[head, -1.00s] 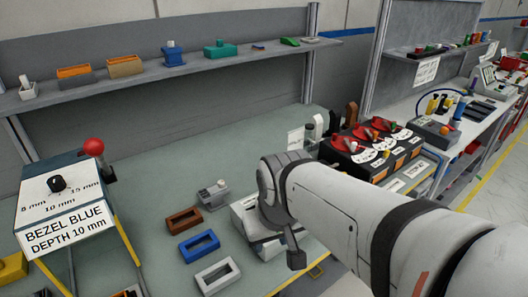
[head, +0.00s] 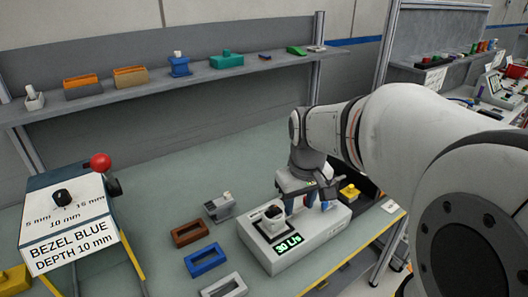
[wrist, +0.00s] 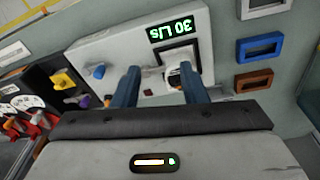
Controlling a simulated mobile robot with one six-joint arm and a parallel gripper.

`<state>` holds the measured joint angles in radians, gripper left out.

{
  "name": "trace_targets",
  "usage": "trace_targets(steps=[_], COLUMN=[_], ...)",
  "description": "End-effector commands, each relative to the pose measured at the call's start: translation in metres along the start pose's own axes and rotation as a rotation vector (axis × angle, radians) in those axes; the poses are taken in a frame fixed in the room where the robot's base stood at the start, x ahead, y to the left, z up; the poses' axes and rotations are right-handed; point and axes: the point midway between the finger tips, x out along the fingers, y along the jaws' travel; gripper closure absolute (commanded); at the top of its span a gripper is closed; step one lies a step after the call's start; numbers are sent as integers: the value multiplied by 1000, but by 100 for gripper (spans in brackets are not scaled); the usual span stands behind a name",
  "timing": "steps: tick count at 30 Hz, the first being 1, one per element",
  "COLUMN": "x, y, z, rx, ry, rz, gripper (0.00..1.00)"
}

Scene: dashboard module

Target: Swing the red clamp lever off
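My gripper (head: 307,203) is above a pale box (head: 293,258) with a green "30 L/s" display. In the wrist view my gripper (wrist: 159,70) has its two blue fingers apart, with nothing clearly held between them. A white part in a dark square frame (wrist: 178,74) is on the box beside one fingertip; contact cannot be told. Several red levers (wrist: 38,122) with white dials show at the left edge of the wrist view, away from the fingers; which is the clamp lever is unclear. A red ball-topped lever (head: 100,162) stands on the "BEZEL BLUE" box at the left.
A blue knob (wrist: 98,71) and a yellow part (wrist: 63,79) lie left of the fingers in the wrist view. Brown (head: 189,232), blue (head: 206,259) and white frames lie on the green bench (head: 150,215). A shelf (head: 200,78) with several parts runs behind.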

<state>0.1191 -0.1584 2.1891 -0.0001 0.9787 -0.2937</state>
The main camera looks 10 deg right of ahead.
Motion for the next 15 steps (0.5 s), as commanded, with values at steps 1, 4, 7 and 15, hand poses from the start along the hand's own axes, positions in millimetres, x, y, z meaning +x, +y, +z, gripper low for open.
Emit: trace_targets(steps=[1, 4, 7, 15], x=[3, 11, 21, 40], y=[14, 37, 57, 84], z=[-18, -48, -70, -95], rx=[-25, -87, -137, -207], ry=[-26, -61, -89, -122], rz=[-6, -17, -30, -51], gripper=[61, 61, 61, 61])
